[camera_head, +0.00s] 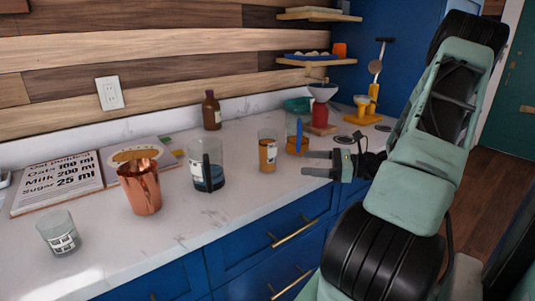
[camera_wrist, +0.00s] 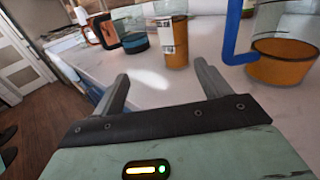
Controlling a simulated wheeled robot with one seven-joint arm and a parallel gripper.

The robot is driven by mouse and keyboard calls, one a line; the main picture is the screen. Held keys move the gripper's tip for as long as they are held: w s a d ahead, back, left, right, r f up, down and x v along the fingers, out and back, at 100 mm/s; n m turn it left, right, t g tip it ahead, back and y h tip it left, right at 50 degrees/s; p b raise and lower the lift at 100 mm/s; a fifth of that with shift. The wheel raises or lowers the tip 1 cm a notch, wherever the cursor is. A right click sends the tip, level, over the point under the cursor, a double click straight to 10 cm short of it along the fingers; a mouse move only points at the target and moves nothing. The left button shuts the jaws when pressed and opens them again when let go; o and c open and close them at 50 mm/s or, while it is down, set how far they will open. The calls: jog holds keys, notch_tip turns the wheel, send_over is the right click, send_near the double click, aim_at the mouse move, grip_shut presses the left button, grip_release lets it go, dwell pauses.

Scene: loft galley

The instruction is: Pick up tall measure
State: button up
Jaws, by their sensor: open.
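The tall measure appears to be the narrow clear glass (camera_head: 267,150) with a white label and amber contents, standing upright on the white counter. In the wrist view the tall measure (camera_wrist: 174,42) stands ahead of the fingers, slightly right of centre. My gripper (camera_head: 304,163) is open and empty, its fingers pointing left toward the measure. In the wrist view my gripper (camera_wrist: 160,72) shows both fingers spread, with bare counter between them. The measure seems to be beyond the fingertips, apart from them.
A blue-handled jug (camera_head: 297,143) with amber contents is close behind the gripper; it also fills the wrist view's right side (camera_wrist: 283,65). A dark-handled jug (camera_head: 208,170), copper cup (camera_head: 140,188) and small glass (camera_head: 60,233) stand left. A brown bottle (camera_head: 212,110) stands near the wall.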

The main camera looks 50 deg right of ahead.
jog(key=shift+s+d+m+t+h, duration=0.3)
jog(key=shift+s+d+m+t, duration=0.15)
jog(key=shift+d, duration=0.4)
jog(key=p, duration=0.1)
send_near(262, 152)
jog(key=w, duration=0.1)
jog(key=w+f, duration=0.1)
jog(key=w, duration=0.3)
jog(key=shift+w+f, duration=0.25)
jog(key=shift+f, duration=0.05)
jog(key=shift+d+p+x, duration=0.1)
jog(key=shift+p+x, duration=0.15)
jog(key=shift+x, duration=1.2)
jog(key=shift+d+p+x, duration=0.15)
jog(key=shift+p+x, duration=0.05)
jog(key=shift+x, duration=1.2)
jog(key=shift+w+r, duration=0.1)
jog(key=c, duration=1.2)
